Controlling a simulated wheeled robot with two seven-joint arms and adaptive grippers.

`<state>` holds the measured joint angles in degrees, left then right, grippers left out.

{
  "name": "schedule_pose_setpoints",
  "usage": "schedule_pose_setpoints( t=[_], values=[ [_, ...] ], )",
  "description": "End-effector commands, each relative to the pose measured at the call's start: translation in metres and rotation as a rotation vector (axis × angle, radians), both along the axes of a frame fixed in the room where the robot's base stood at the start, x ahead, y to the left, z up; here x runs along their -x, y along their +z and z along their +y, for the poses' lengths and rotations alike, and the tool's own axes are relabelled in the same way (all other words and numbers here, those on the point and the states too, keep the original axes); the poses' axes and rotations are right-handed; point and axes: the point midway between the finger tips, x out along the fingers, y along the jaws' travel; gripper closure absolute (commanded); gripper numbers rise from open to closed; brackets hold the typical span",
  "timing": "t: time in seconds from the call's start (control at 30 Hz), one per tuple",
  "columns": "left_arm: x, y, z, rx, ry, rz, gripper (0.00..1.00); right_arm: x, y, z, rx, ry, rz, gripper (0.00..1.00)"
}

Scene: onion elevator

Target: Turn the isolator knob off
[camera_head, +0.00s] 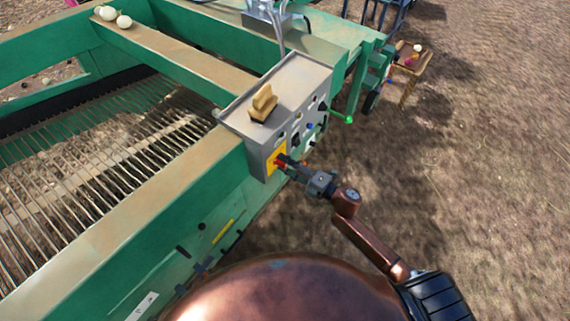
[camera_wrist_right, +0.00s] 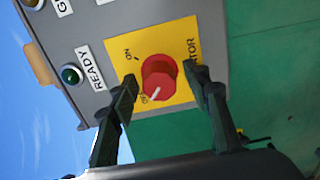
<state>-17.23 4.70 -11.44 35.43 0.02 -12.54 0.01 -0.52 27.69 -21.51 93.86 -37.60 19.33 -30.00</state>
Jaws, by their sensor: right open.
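The red isolator knob (camera_wrist_right: 158,72) sits on a yellow plate (camera_wrist_right: 181,53) on the grey control box. Its white mark points down and left in the right wrist view, near the small label that seems to read OFF; the ON label is above it. My right gripper (camera_wrist_right: 162,80) is open, with one finger on each side of the knob. I cannot tell whether the fingers touch it. In the head view, my right gripper (camera_head: 287,163) reaches the yellow plate (camera_head: 269,164) and partly hides the red knob (camera_head: 280,160). My left gripper is not in view.
The grey control box (camera_head: 300,80) has other buttons and a green-tipped lever (camera_head: 347,120). A green READY light (camera_wrist_right: 70,74) is beside the plate. A yellowish block (camera_head: 263,103) is on top of the box. The green machine frame (camera_head: 190,215) extends left; open soil lies right.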

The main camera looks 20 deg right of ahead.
Motion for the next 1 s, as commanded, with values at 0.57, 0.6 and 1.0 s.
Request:
schedule_pose_setpoints(
  t=[0.57,0.6,1.0],
  values=[
    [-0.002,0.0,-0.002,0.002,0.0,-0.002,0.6,0.08,-0.001,-0.062,0.002,-0.001,0.002,0.56],
    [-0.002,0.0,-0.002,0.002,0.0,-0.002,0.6,0.083,-0.001,-0.065,0.002,-0.001,0.002,0.56],
    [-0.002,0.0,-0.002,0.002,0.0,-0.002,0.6,0.093,0.0,-0.073,0.001,0.0,0.001,0.56]
  ],
)
